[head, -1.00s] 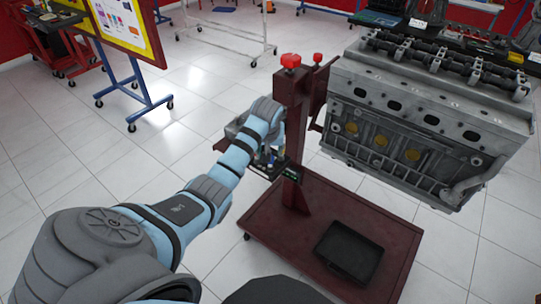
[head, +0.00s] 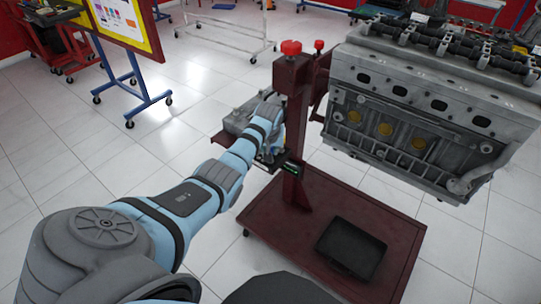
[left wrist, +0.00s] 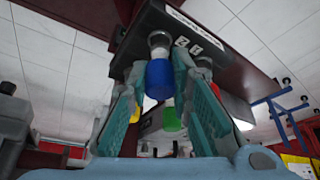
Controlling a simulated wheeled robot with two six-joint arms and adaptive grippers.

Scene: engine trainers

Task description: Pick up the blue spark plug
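The blue spark plug (left wrist: 159,78) hangs from the underside of a dark labelled holder (left wrist: 200,38) in the left wrist view. My left gripper (left wrist: 160,66) has its two teal fingers on either side of the plug, with narrow gaps and no clear contact. In the head view the left gripper (head: 269,157) is at the small holder beside the red post, mostly hidden by my own arm. My right gripper is not in view.
The dark red stand post (head: 293,120) rises beside the gripper from a wheeled base (head: 270,225) with a black tray (head: 350,250). A large grey engine block (head: 430,110) is mounted to the right. Tiled floor on the left is open.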

